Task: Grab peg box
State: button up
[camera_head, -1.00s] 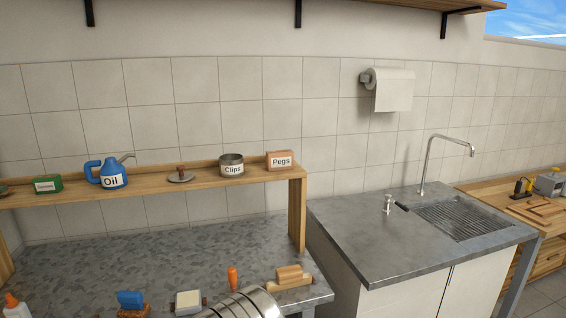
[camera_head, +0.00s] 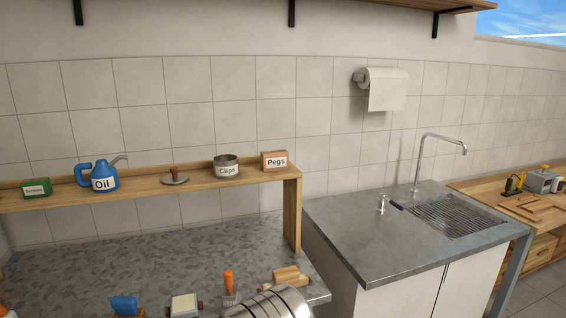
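The peg box (camera_head: 274,161) is a small orange-brown box with a white label reading "Pegs". It stands upright at the right end of the raised wooden shelf (camera_head: 240,180), just right of the metal Clips tin (camera_head: 226,166). Nothing touches it or covers its front. A rounded, banded metal form (camera_head: 272,303) shows at the bottom edge; I cannot tell whether it is part of my arm. My gripper is not in view.
On the shelf stand a lid with a knob (camera_head: 175,177), a blue oil can (camera_head: 103,177) and a green box (camera_head: 36,188). Tools and blocks lie along the front of the grey bench (camera_head: 190,250). A sink counter (camera_head: 370,235) stands right, past a gap.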

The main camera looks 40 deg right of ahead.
aim_at(274, 160)
jog(key=u, duration=0.05)
jog(key=i, duration=1)
jog(key=z, duration=0.05)
